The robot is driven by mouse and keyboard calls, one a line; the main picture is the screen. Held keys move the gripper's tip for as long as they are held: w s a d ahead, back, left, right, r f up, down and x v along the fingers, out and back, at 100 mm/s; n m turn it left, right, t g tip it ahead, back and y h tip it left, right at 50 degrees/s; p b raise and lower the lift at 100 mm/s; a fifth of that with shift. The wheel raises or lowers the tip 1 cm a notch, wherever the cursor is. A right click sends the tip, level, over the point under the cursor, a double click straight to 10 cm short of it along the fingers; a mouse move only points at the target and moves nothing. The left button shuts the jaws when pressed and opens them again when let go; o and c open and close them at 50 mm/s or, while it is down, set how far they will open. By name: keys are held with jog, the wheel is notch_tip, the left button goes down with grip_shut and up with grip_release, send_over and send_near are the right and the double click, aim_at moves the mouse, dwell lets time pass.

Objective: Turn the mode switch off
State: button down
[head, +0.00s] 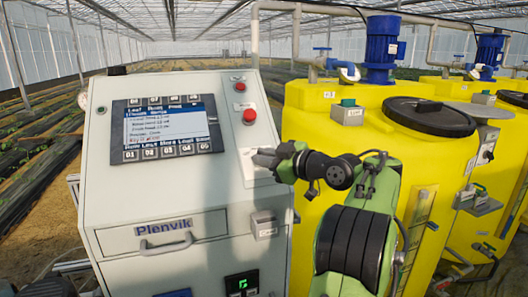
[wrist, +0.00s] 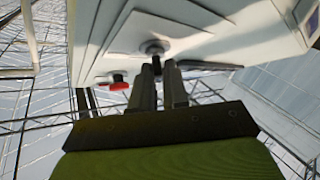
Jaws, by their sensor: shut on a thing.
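The mode switch (wrist: 156,63) shows in the wrist view as a small dark knob on a round grey collar, on a pale plate of the control cabinet. My gripper (wrist: 159,75) has its two fingers closed around this knob. In the head view my gripper (head: 262,157) reaches the right side of the cabinet's sloped face (head: 185,185), below the red buttons. There the fingers hide the knob, so its turned position cannot be told.
A red mushroom button (head: 251,115) and a smaller red button (head: 239,87) sit just above my gripper. A screen panel (head: 165,128) is to the left. A drawer handle (head: 165,241) juts out below. Yellow tanks (head: 310,115) stand close on the right.

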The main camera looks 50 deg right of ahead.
jog(key=shift+d+f+n+y, duration=0.1)
jog(key=shift+n+y, duration=0.2)
jog(key=shift+n, duration=0.1)
dwell(0.3)
jog(key=c, duration=1.2)
grip_release()
jog(key=s+p, duration=0.1)
jog(key=s, duration=0.4)
jog(key=s+r+p, duration=0.1)
jog(key=s, duration=0.4)
jog(key=s+d+r+p, duration=0.1)
jog(key=s, duration=0.4)
jog(key=shift+s+r, duration=0.2)
jog(key=shift+s, duration=0.1)
